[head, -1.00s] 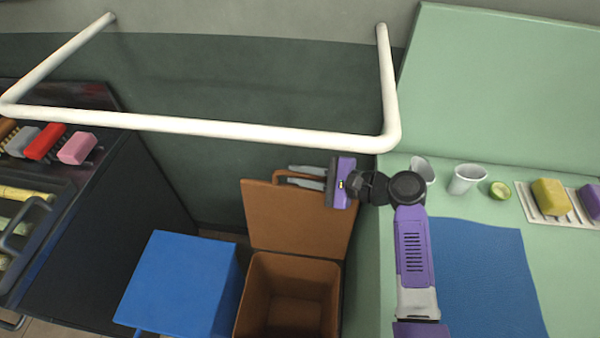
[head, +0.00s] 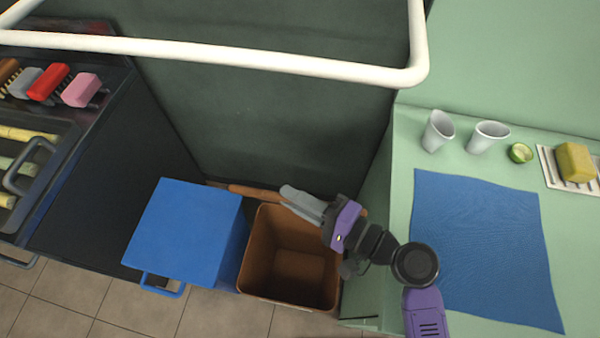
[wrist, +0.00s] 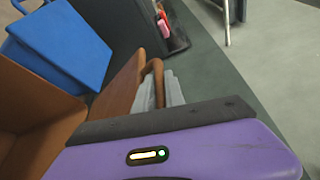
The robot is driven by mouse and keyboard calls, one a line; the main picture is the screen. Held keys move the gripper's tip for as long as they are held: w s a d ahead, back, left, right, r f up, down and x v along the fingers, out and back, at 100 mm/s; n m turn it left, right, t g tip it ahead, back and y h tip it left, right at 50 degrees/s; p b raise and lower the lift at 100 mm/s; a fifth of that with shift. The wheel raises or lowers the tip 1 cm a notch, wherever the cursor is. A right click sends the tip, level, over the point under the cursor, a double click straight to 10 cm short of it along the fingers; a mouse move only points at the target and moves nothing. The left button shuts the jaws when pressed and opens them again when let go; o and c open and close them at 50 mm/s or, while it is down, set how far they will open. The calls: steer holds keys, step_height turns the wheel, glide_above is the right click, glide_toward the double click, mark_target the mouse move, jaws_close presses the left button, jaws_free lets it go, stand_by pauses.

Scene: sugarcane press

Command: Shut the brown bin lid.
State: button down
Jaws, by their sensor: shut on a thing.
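The brown bin (head: 297,262) stands open, its empty inside showing in the head view. Its brown lid (head: 256,191) is raised at the bin's back edge and shows nearly edge-on as a thin strip, partly hidden by my gripper. In the wrist view the lid (wrist: 120,92) is a flat brown panel with a loop handle (wrist: 158,72) on its edge. My gripper (head: 302,203) is over the bin's back rim. Its grey fingers (wrist: 160,92) lie on either side of the handle and are shut on it. The bin wall (wrist: 40,140) also shows in the wrist view.
A blue bin (head: 188,225) with a closed lid stands close on the left. The green counter (head: 385,200) with a blue mat (head: 480,250), cups and a sponge is on the right. A white rail (head: 220,58) crosses above. Tiled floor is free in front.

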steer(key=shift+s+a+f+b, duration=0.1)
steer(key=shift+s+f+b, duration=0.2)
steer(key=shift+s, duration=0.35)
steer(key=shift+s+a+f+b, duration=0.15)
steer(key=shift+s+f, duration=0.25)
steer(key=shift+s, duration=0.3)
steer(key=shift+s+a+f+b, duration=0.1)
steer(key=shift+s+f, duration=0.25)
steer(key=shift+s, duration=0.3)
steer(key=c, duration=1.7)
jaws_free()
steer(key=v, duration=0.7)
steer(key=shift+s+d+b, duration=0.25)
steer(key=shift+d+b, duration=0.05)
steer(key=shift+b, duration=0.1)
steer(key=shift+r, duration=0.1)
steer(key=shift+s+d, duration=0.1)
steer(key=shift+d, duration=0.05)
